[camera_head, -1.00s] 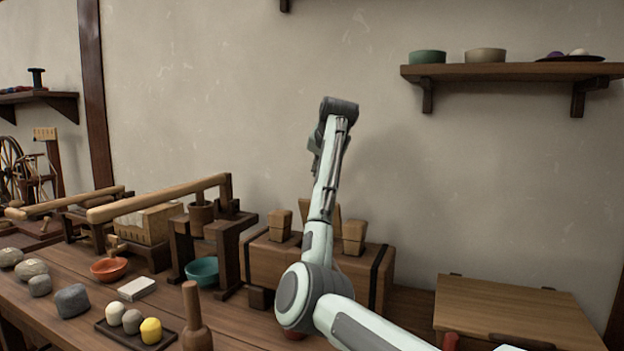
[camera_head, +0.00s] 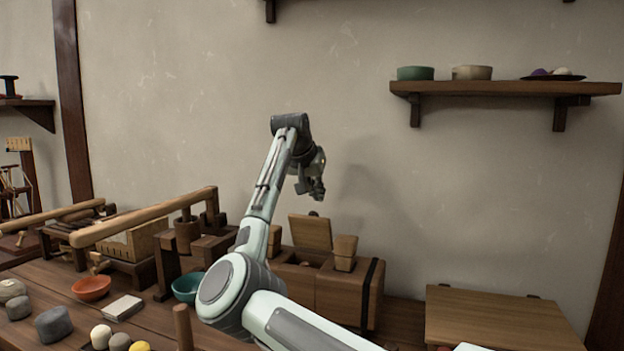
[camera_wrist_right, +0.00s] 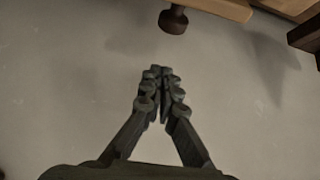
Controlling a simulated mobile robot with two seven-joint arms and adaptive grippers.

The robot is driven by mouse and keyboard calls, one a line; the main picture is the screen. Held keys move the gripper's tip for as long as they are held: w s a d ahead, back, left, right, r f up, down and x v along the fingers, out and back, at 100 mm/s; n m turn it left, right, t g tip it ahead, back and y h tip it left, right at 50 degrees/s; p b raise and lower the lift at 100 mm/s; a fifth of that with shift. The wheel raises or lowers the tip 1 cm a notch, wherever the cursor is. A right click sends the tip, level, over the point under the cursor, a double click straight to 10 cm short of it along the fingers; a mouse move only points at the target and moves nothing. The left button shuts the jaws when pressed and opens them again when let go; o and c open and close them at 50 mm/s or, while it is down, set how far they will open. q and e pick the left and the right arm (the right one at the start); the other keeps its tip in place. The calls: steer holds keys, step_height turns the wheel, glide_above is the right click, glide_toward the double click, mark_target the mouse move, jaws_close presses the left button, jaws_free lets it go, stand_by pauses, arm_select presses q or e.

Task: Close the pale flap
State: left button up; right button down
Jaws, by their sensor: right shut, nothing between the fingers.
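The pale flap (camera_head: 310,232) stands raised above an open gap in the top of a wooden chest (camera_head: 340,293). A small dark knob (camera_head: 314,213) shows at its upper edge. My right gripper (camera_head: 317,190) is shut and empty, pointing down, a little above the flap and apart from it. In the right wrist view the shut fingertips (camera_wrist_right: 161,72) point toward a dark knob (camera_wrist_right: 173,20) on a pale wooden edge, which looks like the flap. My left gripper is not in view.
My right arm hides the chest's left part. A wooden box (camera_head: 495,318) stands at right. A wall shelf (camera_head: 500,88) holds bowls. A beam press (camera_head: 150,218) and a teal bowl (camera_head: 187,287) are at left.

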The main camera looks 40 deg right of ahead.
mark_target(313, 229)
steer(key=shift+s+a+f, duration=0.3)
steer(key=shift+a+f, duration=0.15)
steer(key=shift+a, duration=0.15)
steer(key=shift+s+a+f, duration=0.25)
steer(key=shift+a+f, duration=0.15)
steer(key=shift+a, duration=0.2)
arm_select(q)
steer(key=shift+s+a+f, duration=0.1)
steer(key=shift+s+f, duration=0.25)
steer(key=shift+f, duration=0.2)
arm_select(e)
steer(key=shift+s+a+f, duration=0.2)
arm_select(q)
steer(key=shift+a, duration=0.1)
arm_select(e)
steer(key=shift+f, duration=0.1)
